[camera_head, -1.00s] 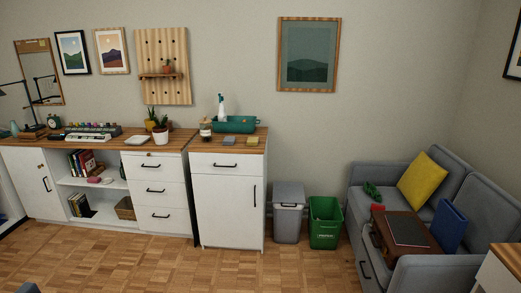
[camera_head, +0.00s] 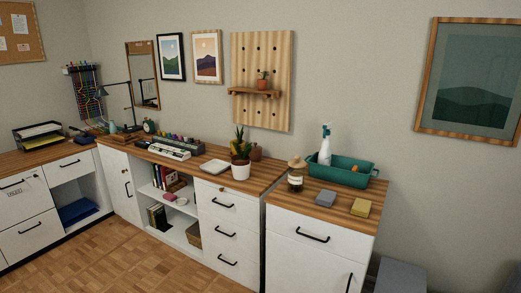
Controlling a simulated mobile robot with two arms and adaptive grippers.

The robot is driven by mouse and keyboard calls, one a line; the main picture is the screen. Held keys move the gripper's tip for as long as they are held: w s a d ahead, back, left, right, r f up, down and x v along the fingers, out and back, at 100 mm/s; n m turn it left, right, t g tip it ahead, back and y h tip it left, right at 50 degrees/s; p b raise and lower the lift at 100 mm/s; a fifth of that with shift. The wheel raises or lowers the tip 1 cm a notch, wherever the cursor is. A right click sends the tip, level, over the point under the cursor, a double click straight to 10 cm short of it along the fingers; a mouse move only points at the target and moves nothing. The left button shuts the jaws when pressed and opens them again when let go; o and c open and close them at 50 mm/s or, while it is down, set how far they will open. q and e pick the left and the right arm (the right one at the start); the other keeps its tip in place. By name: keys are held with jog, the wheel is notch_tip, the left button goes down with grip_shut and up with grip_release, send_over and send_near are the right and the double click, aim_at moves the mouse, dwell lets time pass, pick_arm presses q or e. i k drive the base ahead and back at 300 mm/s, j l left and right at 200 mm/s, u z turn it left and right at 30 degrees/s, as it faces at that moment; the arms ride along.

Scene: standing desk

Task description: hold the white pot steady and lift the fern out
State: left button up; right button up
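A white pot (camera_head: 240,169) stands upright on the wooden counter, near the front edge above the white drawers. Green pointed foliage (camera_head: 241,143) rises above its rim; I cannot tell at this size whether it is the fern or partly another plant behind. A brownish rounded thing (camera_head: 256,153) sits just behind the pot, partly hidden. Neither of my grippers is in view, and nothing touches the pot.
A white dish (camera_head: 214,166) lies left of the pot. On the right cabinet stand a jar (camera_head: 296,176), a teal caddy (camera_head: 342,171) with a spray bottle (camera_head: 325,146), and two sponges (camera_head: 361,208). A shelf pegboard (camera_head: 262,60) hangs behind. The floor (camera_head: 120,260) in front is clear.

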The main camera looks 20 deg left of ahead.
aim_at(242, 158)
jog(key=i+j+u, duration=0.25)
jog(key=i+u, duration=0.65)
jog(key=i, duration=0.2)
jog(key=i+l+u, duration=0.15)
jog(key=i+u, duration=0.3)
jog(key=i+z, duration=0.3)
jog(key=i+j+z, duration=0.25)
jog(key=i, duration=0.25)
jog(key=i+z, duration=0.3)
jog(key=i+j, duration=0.05)
jog(key=i, duration=0.05)
